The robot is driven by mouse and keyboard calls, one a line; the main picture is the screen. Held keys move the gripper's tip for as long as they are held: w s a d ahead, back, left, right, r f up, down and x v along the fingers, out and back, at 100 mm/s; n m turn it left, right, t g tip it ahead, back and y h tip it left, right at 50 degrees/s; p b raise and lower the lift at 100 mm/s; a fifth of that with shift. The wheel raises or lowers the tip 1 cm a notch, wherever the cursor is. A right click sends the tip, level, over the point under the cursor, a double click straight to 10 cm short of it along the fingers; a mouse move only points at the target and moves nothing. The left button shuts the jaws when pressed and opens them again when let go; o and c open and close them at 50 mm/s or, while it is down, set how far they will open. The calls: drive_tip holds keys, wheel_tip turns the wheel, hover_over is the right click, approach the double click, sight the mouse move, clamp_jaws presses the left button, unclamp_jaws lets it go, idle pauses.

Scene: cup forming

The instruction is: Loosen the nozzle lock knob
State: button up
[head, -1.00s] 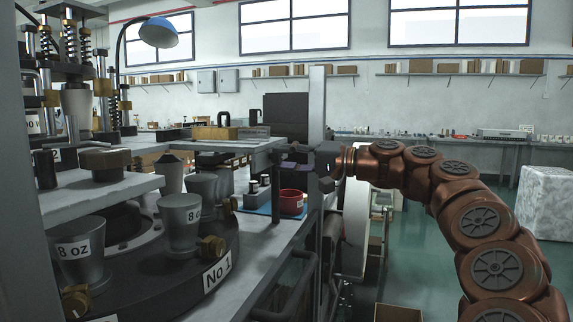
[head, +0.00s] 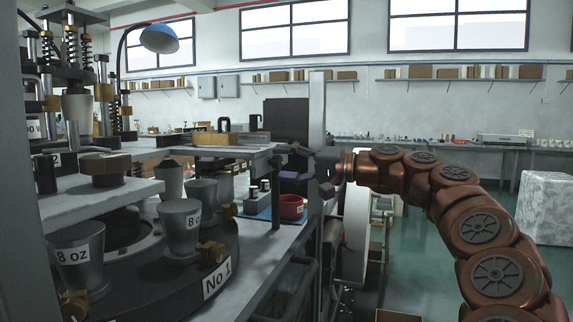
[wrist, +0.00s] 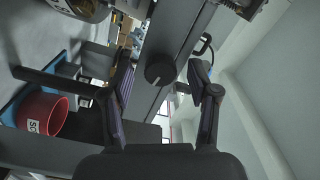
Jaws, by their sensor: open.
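A round dark knob (wrist: 160,68) with a small white mark at its edge sits on a grey post in the wrist view. I take it to be the nozzle lock knob. My gripper (wrist: 161,80) is open, with one finger on each side of the knob in the picture. Whether either finger touches it cannot be told. In the head view my gripper (head: 294,161) is beside the upright grey post (head: 317,110), at the bench's right edge. I cannot make out the knob there.
A red bowl (head: 292,207) stands on a blue mat (head: 262,214) left of the post. Metal cups labelled 8 oz (head: 180,228) stand on the round turntable (head: 205,275) at left. A dark bar (wrist: 55,80) lies left of the fingers.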

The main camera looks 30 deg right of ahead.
drive_tip(key=v, duration=1.2)
idle(0.3)
